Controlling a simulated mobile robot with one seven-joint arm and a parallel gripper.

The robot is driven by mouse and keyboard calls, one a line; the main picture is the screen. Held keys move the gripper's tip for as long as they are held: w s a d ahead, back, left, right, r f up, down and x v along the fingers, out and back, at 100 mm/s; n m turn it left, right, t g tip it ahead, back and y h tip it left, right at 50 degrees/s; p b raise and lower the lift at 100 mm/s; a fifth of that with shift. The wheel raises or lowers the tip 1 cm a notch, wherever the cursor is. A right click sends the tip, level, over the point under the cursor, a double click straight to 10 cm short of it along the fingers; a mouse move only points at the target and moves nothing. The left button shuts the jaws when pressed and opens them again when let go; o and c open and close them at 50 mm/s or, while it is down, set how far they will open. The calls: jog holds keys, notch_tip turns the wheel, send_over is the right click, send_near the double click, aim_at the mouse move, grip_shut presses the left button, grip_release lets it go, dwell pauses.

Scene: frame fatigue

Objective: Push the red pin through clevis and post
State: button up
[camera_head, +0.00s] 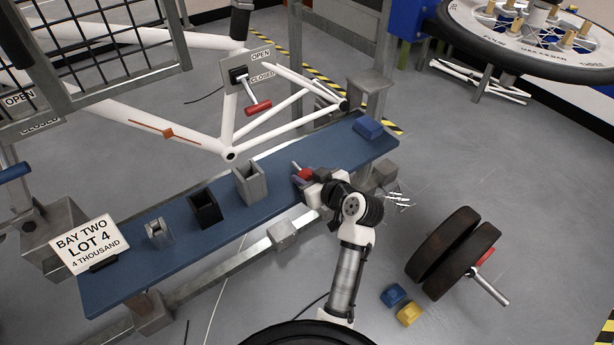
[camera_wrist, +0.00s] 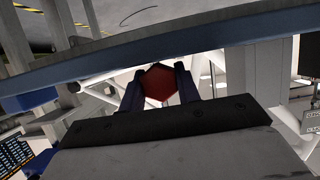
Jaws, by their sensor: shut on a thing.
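My gripper (camera_head: 302,178) is over the right half of the blue bench, shut on the red pin (camera_head: 306,173). The pin's red head also shows between the dark fingers in the wrist view (camera_wrist: 158,82). A short grey end of the pin sticks out to the upper left in the head view; the rest is hidden by my fingers. A small grey forked bracket (camera_head: 158,234), which looks like the clevis, stands at the bench's left part, well apart from my gripper. I cannot tell a separate post in it.
The blue bench (camera_head: 120,283) also bears a dark open box (camera_head: 205,209), a taller grey open box (camera_head: 250,184), a blue block (camera_head: 368,127) and a sign (camera_head: 90,243). A white bike frame (camera_head: 190,140) stands behind. A red-handled lever (camera_head: 258,108) is on the OPEN/CLOSED plate.

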jog(key=o, duration=0.7)
jog(key=shift+f, duration=0.1)
jog(key=shift+s, duration=0.1)
jog(key=shift+s+d+f, duration=0.15)
jog(key=shift+s+d, duration=0.3)
jog(key=shift+s, duration=0.05)
jog(key=c, duration=0.9)
notch_tip(320, 180, up, 8)
jog(key=p, duration=0.6)
jog(key=shift+r, duration=0.2)
